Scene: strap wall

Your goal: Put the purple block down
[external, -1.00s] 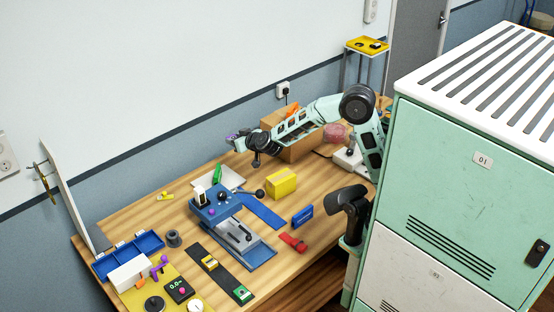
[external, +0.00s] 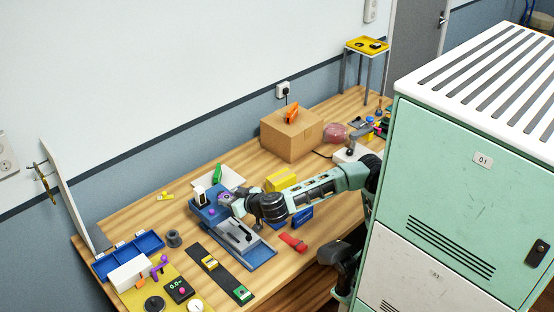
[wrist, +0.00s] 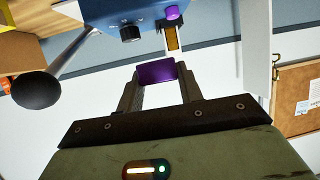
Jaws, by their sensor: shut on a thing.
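My gripper (wrist: 156,82) is shut on the purple block (wrist: 156,71), which sits between the two fingertips in the wrist view. In the external view my gripper (external: 230,199) is beside the upper part of the blue machine (external: 262,254). The block is tiny and largely hidden there. Whether the block touches anything beneath it cannot be told. In the wrist view the machine's blue housing (wrist: 105,12), with a black knob and a purple button (wrist: 172,12), is at the top edge, apart from the block.
A black ball on a lever (wrist: 36,90) is at the left of the wrist view. A yellow block (external: 281,178) and a blue box (external: 302,216) are close to my arm. A red item (external: 293,241) lies in front. A blue tray (external: 150,243) is at the left.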

